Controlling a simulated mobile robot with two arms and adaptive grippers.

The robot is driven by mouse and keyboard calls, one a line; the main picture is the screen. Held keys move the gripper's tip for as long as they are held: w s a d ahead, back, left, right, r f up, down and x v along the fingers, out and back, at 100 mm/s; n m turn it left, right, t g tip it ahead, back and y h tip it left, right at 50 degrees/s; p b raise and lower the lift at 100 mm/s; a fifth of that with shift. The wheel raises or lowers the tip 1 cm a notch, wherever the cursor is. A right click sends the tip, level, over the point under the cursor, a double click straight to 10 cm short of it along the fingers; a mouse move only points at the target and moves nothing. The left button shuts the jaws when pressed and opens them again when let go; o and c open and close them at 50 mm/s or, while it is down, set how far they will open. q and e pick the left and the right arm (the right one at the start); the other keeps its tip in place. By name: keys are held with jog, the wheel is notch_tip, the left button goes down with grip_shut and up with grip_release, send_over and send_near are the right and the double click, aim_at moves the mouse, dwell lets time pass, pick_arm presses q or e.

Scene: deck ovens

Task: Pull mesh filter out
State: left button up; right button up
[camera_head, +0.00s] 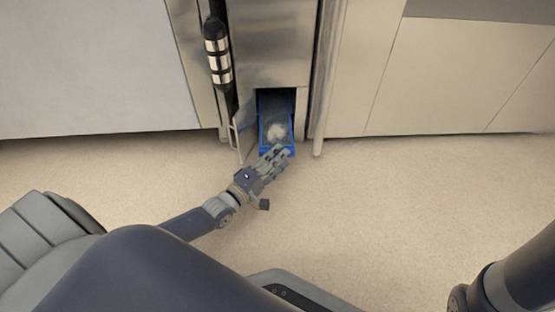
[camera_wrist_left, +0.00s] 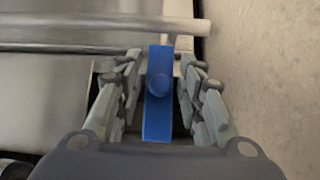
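The mesh filter (camera_head: 277,119) is a blue, tray-like frame with pale fluffy material inside. It sits in a low opening in the steel oven front, its front end at the opening's lower edge. In the left wrist view its blue front (camera_wrist_left: 158,119) shows as an upright strip with a round knob. My left gripper (camera_head: 280,153) is at this front end. In the left wrist view the fingers of my left gripper (camera_wrist_left: 158,68) stand either side of the blue strip, open, with small gaps showing. My right gripper is out of view.
A small hinged door (camera_head: 244,132) stands open left of the opening. A vertical metal bar (camera_head: 325,80) runs down on its right, and a dark handle with metal bands (camera_head: 217,52) is at upper left. The beige floor (camera_head: 390,200) in front is clear.

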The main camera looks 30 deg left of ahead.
pick_arm(q)
grip_shut()
jog(key=s+d+p, duration=0.5)
jog(key=s, duration=0.4)
jog(key=shift+d+p, duration=0.2)
jog(key=shift+p, duration=0.15)
jog(key=shift+o, duration=1.3)
grip_release()
jog(key=shift+w, duration=0.1)
jog(key=v, duration=0.7)
jog(key=shift+s, duration=0.3)
